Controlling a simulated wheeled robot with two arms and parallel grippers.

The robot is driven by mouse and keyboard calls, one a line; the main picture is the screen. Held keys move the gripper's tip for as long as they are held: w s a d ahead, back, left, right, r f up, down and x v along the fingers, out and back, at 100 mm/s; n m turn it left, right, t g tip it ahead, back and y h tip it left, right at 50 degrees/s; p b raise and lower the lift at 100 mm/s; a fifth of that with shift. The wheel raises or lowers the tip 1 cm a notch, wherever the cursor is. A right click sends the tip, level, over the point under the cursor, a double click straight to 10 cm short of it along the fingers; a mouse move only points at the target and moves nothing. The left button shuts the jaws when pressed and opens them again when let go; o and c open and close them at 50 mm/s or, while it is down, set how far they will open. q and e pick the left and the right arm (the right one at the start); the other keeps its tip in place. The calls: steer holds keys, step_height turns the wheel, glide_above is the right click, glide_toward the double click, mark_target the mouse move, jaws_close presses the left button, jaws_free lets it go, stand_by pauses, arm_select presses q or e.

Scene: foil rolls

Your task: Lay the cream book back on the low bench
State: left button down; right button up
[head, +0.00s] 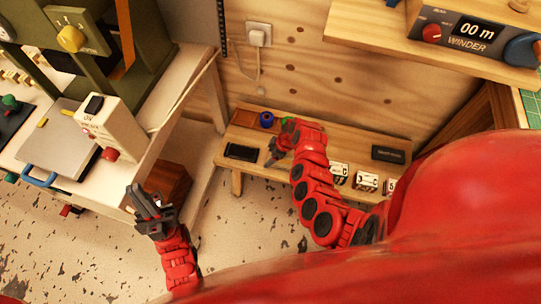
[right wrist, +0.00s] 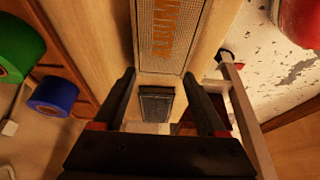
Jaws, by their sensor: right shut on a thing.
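The low wooden bench (head: 350,147) stands against the plywood wall in the head view. My right gripper (head: 272,158) is over its left part. In the right wrist view the fingers of my right gripper (right wrist: 160,82) stand apart with the cream book (right wrist: 160,35) between them; a grey woven panel with orange letters shows on it. A small dark panel (right wrist: 157,103) shows lower down between the fingers. Whether the book touches the bench I cannot tell. In the head view the book is not clearly visible. My left gripper (head: 148,205) is open and empty, left of the bench.
A blue roll (head: 266,119) and a green roll (right wrist: 20,48) are at the bench's back left. A black flat object (head: 242,152) lies at its front left. White number blocks (head: 366,182) and a dark plaque (head: 388,154) are at right. A cluttered worktable (head: 130,165) stands left.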

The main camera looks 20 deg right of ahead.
steer(key=shift+f, duration=0.2)
steer(key=o, duration=1.5)
steer(key=shift+r, duration=0.15)
